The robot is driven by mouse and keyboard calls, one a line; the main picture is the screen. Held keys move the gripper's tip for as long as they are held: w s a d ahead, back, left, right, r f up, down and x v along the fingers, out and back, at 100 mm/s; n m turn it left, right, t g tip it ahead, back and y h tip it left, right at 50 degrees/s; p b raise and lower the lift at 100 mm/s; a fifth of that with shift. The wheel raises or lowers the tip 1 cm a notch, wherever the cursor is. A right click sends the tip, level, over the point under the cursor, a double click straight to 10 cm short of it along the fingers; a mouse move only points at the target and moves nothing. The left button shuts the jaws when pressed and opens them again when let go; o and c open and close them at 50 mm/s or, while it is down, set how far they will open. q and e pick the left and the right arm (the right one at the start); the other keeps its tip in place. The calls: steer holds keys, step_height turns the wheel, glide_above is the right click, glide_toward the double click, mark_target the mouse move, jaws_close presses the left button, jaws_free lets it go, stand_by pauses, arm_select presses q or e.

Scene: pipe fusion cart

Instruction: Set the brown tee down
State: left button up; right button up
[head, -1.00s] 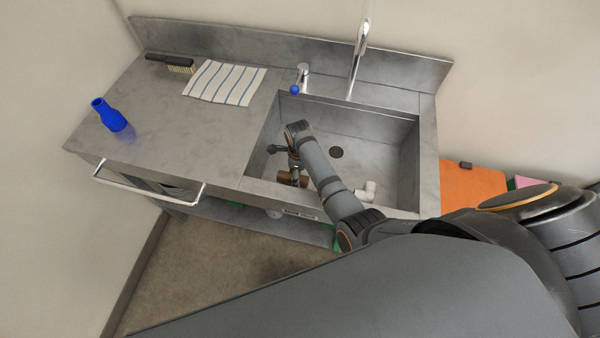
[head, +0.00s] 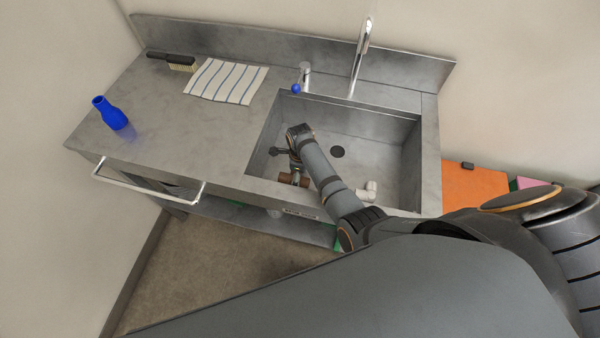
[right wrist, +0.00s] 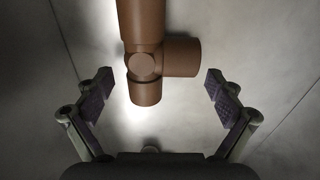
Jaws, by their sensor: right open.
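The brown tee (head: 289,179) lies in the sink (head: 385,165) near its front left, partly hidden by my right gripper and arm in the head view. In the right wrist view the brown tee (right wrist: 146,50) rests on the grey sink floor, with one branch pointing right. My right gripper (right wrist: 155,88) is open, with one finger on each side of the tee's lower end and clear gaps between. In the head view my right gripper (head: 297,174) is small and partly hidden. My left gripper is not in view.
A white fitting (head: 368,190) lies in the sink to the right of my arm. A faucet (head: 360,55) stands behind the sink. A striped cloth (head: 226,81), a brush (head: 175,62) and a blue bottle-shaped piece (head: 110,113) are on the left counter, which has clear room.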

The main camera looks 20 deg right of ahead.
step_height(320, 180, up, 12)
steer(key=shift+r+p, duration=0.15)
steer(key=shift+p, duration=0.25)
stand_by(0.3)
